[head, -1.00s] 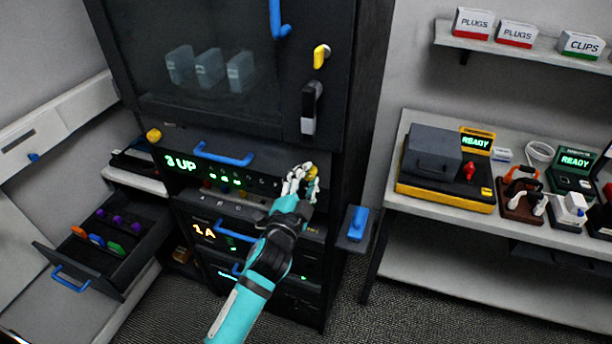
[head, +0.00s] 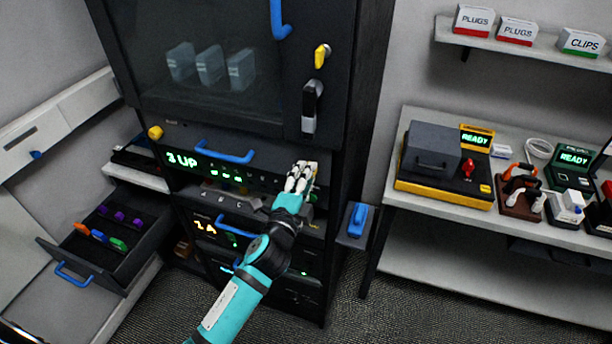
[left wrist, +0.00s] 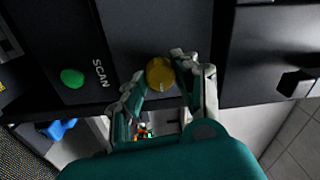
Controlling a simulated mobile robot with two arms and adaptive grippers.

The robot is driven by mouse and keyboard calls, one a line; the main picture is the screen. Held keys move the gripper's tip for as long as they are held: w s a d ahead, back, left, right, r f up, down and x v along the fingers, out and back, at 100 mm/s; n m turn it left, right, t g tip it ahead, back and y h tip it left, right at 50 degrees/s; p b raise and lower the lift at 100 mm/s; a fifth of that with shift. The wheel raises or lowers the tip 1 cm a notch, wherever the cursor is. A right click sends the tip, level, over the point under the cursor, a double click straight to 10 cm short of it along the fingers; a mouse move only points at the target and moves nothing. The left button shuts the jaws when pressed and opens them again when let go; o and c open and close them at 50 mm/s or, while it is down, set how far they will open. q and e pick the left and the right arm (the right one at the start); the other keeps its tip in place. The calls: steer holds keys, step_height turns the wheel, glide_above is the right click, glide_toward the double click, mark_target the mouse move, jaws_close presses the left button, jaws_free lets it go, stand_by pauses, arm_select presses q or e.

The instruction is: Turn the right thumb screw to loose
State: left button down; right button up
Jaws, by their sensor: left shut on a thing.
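The right thumb screw is a round yellow knob (left wrist: 160,73) on the right end of the dark unit's front panel. In the left wrist view it sits between the fingertips of my left gripper (left wrist: 158,78), which is shut on it. In the head view my left gripper (head: 301,176) is at the panel's right end, and its fingers hide most of this screw. The left thumb screw (head: 155,132) is a matching yellow knob at the panel's left end. My right gripper is not in view.
The panel has a blue handle (head: 224,153) and a green "3 UP" display (head: 182,159). A blue-handled part (head: 356,221) sticks out to the right below. An open drawer (head: 88,262) with coloured pieces is at left. A shelf table (head: 420,203) with devices stands at right.

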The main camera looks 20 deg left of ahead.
arm_select(q)
steer(key=shift+r, duration=0.15)
steer(key=c, duration=1)
jaws_free()
steer(key=shift+d, duration=0.1)
steer(key=s, duration=1.2)
steer(key=shift+a+f, duration=0.25)
steer(key=shift+f, duration=0.1)
steer(key=shift+w+f, duration=0.1)
